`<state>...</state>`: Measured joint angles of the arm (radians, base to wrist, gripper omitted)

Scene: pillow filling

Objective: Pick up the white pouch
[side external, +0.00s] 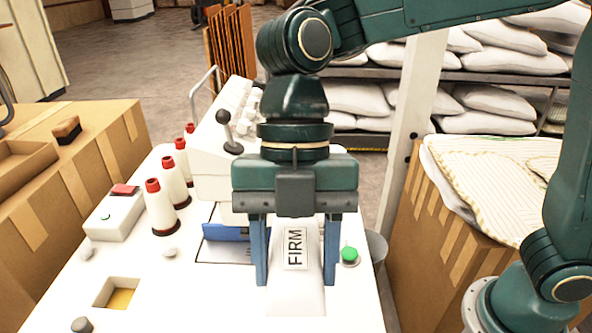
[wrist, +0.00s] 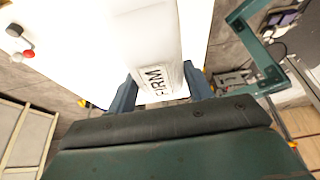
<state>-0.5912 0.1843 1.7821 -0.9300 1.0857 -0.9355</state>
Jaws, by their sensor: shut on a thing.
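The white pouch (side external: 296,291) is a white block-like shape with a label reading FIRM, standing between the two blue fingers of my gripper (side external: 288,275) in the side external view. The fingers point down, one on each side of it. In the wrist view the pouch (wrist: 152,42) extends up from my gripper (wrist: 160,92), with its FIRM label near the fingers. My gripper is shut on the pouch. The pouch's lower end blends into the white table, so I cannot tell whether it touches the surface.
The white table (side external: 230,307) holds thread cones (side external: 160,205), a switch box (side external: 112,215), a green button (side external: 349,255) and a blue clipboard (side external: 225,243). A square opening (side external: 117,293) is at front left. Cardboard boxes (side external: 108,150) flank the table. Shelved pillows (side external: 480,105) stand behind.

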